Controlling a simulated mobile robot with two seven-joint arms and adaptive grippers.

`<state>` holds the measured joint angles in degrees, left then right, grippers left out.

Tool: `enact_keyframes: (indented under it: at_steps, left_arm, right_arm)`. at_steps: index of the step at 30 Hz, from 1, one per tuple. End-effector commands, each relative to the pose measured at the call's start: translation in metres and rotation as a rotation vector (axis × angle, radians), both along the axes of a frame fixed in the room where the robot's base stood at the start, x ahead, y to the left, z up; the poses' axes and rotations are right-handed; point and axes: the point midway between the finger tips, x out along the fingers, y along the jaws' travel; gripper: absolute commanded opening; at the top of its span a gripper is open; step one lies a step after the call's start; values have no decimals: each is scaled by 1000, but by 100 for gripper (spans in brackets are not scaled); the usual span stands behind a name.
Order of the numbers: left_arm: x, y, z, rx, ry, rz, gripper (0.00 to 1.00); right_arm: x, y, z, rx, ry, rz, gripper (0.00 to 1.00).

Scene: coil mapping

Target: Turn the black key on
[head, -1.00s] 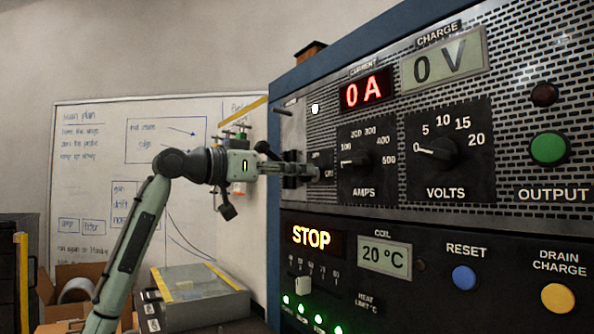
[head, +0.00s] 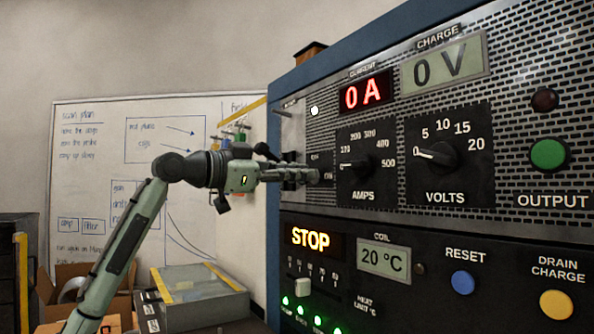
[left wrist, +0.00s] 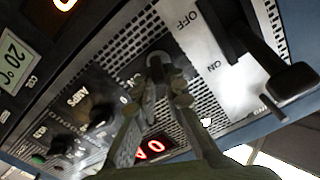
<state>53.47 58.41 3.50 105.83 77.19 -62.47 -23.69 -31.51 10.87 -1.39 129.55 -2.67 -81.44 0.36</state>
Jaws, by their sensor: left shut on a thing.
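My left gripper (head: 312,176) reaches from the left to a small dark plate (head: 321,160) with small labels, left of the AMPS knob on the power cabinet's front. Its fingers are shut at the panel, on what looks like the black key, which the fingers hide in the head view. The left wrist view shows the two fingertips (left wrist: 168,85) close together in front of a pale rounded piece on the panel. The key's own shape and angle cannot be made out. My right gripper is not in view.
Close to the fingers are the AMPS knob (head: 362,166) and a black lever (left wrist: 235,40) on a white OFF/ON plate (left wrist: 205,62). The displays read 0 A (head: 366,94), 0 V (head: 444,63) and STOP (head: 311,237). A grey case (head: 205,310) stands below the arm.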

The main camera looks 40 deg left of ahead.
Motion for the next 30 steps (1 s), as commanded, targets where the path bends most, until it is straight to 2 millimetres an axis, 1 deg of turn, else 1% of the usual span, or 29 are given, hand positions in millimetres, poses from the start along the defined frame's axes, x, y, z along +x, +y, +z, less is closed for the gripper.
enact_keyframes:
  at_steps: [6, 18, 24, 30]
  left_arm:
    - [0, -1, -1, 192, -76, 0, 0]
    - [-1, -4, -4, 544, -221, -1, 0]
    - [-2, -4, -5, 714, -293, -1, 0]
    - [-2, -4, -7, 861, -354, -1, 0]
  right_arm:
    - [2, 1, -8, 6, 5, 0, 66]
    - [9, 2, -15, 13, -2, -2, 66]
    - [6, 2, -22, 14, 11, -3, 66]
    - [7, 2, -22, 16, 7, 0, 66]
